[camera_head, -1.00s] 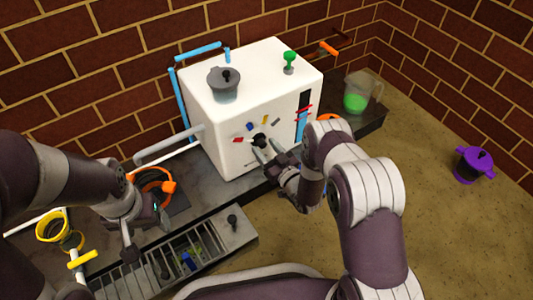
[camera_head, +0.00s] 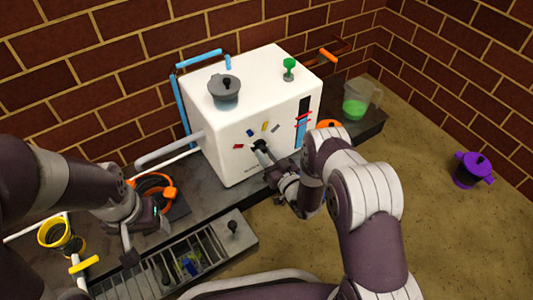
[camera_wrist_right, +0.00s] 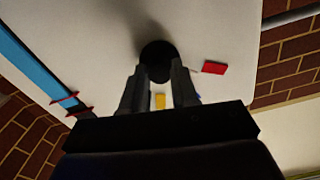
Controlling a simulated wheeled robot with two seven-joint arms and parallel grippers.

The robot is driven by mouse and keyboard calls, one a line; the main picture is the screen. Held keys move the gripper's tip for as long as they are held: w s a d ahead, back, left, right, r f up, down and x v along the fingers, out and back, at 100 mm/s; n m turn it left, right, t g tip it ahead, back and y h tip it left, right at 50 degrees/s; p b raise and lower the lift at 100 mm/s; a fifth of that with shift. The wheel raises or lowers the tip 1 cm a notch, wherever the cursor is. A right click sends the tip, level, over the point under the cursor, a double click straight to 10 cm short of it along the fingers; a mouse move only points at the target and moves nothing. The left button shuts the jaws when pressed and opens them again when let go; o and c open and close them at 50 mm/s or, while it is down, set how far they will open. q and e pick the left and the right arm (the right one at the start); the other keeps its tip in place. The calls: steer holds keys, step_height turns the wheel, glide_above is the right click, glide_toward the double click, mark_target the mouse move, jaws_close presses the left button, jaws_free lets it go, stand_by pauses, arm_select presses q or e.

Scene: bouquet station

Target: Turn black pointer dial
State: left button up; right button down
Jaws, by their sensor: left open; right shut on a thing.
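The black pointer dial (camera_head: 259,144) sits on the front face of the white box-shaped machine (camera_head: 225,155), with small coloured marks around it. In the right wrist view the dial (camera_wrist_right: 158,55) is a dark round knob between my fingertips. My right gripper (camera_head: 265,156) is at the front face, shut on the dial and partly hiding it; its fingers also show in the right wrist view (camera_wrist_right: 158,82). Red (camera_wrist_right: 214,67) and yellow (camera_wrist_right: 160,101) marks lie near the fingers. My left gripper (camera_head: 143,238) is open and empty, above the counter left of the machine.
A grey lidded pot (camera_head: 224,94) and a green knob (camera_head: 289,66) are on top of the machine. An orange-handled item (camera_head: 165,188), a yellow cup (camera_head: 54,233) and a slatted tray (camera_head: 215,251) are near my left arm. A jug with green liquid (camera_head: 357,101) and a purple pot (camera_head: 472,170) stand right.

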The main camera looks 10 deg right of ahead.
steer(key=m+p, duration=0.2)
steer(key=m, duration=0.3)
steer(key=m+p, duration=0.3)
steer(key=m, duration=1.3)
steer(key=shift+f+m, duration=0.1)
steer(key=shift+m, duration=0.3)
steer(key=shift+s, duration=0.1)
steer(key=c, duration=0.9)
jaws_free()
steer(key=shift+o, duration=0.2)
